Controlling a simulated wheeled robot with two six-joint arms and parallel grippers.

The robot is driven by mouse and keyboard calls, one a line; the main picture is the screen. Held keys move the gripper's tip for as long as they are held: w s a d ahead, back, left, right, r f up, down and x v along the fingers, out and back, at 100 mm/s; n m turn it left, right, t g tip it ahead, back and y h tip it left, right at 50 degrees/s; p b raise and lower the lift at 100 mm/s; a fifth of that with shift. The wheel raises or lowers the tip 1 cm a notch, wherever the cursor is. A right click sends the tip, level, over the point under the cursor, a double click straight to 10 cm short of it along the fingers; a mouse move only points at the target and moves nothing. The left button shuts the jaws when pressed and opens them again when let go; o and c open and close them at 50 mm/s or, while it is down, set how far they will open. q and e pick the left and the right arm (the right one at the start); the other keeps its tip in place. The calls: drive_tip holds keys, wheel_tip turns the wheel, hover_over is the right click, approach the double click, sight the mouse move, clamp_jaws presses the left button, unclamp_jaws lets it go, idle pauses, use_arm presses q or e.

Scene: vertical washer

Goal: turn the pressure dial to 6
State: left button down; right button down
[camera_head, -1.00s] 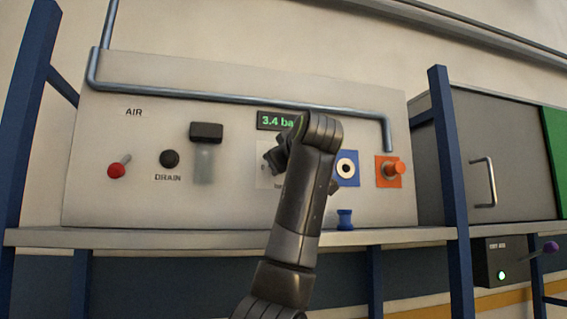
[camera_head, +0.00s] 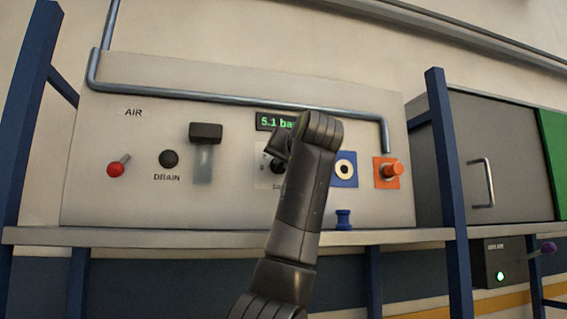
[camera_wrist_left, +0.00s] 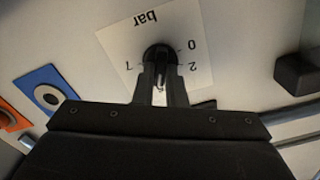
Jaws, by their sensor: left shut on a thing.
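The pressure dial is a black knob on a white plate (camera_head: 263,179) marked "bar"; in the head view my left arm hides most of it. In the left wrist view the knob (camera_wrist_left: 158,54) shows on its plate (camera_wrist_left: 190,30), with the marks 0, 2 and 7 readable. My left gripper (camera_wrist_left: 160,80) is shut on the knob, one finger on each side. In the head view the gripper (camera_head: 278,152) is mostly behind its own wrist. The green display (camera_head: 273,121) above reads 5.1 ba, its right end covered.
Left on the panel are a red-tipped lever (camera_head: 116,169), a black DRAIN knob (camera_head: 169,159) and a filter bowl (camera_head: 203,160). Right are a blue plate with a ring (camera_head: 345,169) and an orange fitting (camera_head: 389,171). A blue post (camera_head: 447,190) stands further right.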

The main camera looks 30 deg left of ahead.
use_arm(q)
drive_tip(key=m, duration=0.3)
drive_tip(key=m+b, duration=0.1)
drive_tip(key=m, duration=0.2)
drive_tip(key=shift+w+f+m, duration=0.1)
drive_tip(key=shift+f+m, duration=0.1)
drive_tip(key=shift+m, duration=0.2)
idle(0.4)
drive_tip(key=c, duration=1.5)
unclamp_jaws()
drive_tip(key=shift+d, duration=0.1)
drive_tip(key=b+v, duration=0.6)
drive_tip(key=v, duration=1.1)
drive_tip(key=shift+d, duration=0.15)
